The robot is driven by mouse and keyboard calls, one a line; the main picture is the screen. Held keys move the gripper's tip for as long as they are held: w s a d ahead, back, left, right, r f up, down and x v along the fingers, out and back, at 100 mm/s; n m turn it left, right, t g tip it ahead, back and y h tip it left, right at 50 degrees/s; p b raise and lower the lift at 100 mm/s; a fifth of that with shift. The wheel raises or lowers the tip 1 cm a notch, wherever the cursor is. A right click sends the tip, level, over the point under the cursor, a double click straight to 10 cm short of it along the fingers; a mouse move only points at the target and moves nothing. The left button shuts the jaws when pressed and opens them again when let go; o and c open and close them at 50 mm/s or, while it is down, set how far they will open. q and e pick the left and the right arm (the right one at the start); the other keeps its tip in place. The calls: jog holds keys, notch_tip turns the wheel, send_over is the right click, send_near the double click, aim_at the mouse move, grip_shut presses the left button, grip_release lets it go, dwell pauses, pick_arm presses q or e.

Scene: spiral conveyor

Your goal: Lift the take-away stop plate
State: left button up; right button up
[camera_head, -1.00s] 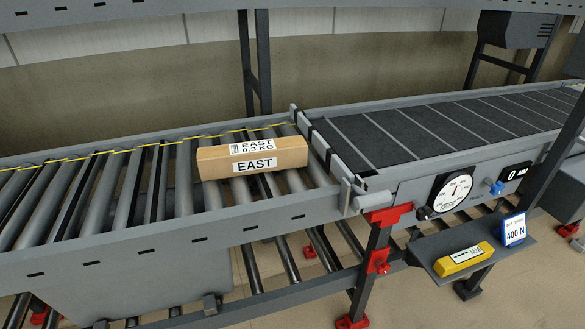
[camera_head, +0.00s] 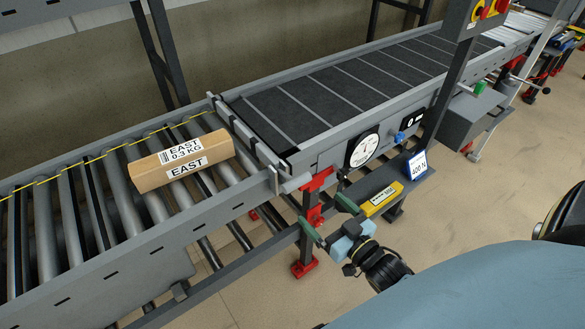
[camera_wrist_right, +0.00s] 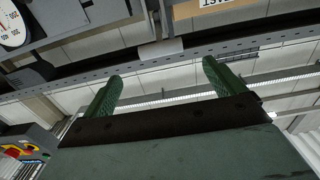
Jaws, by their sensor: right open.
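The grey stop plate (camera_head: 247,135) stands across the conveyor between the rollers and the dark belt. A grey cylindrical end (camera_head: 294,184) sticks out beside its near end. A cardboard box (camera_head: 180,161) marked EAST lies on the rollers (camera_head: 122,194) left of the plate, a small gap away. My right gripper (camera_head: 328,216) has its green fingers apart and empty, below and in front of the plate's near end, beside the red bracket. Its fingers also show in the right wrist view (camera_wrist_right: 158,84), with nothing between them. My left gripper is not in view.
A round dial (camera_head: 363,149) is on the belt's side frame (camera_head: 330,153). A shelf below holds a yellow block (camera_head: 381,199) and a 400 N sign (camera_head: 417,165). A red-bracketed leg (camera_head: 309,225) stands close to my right gripper. Floor is clear at lower middle.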

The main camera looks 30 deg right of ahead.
aim_at(297, 182)
jog(key=w, duration=0.9)
jog(key=w+a, duration=0.1)
jog(key=w, duration=0.3)
jog(key=shift+w+r, duration=0.15)
jog(key=shift+c, duration=0.4)
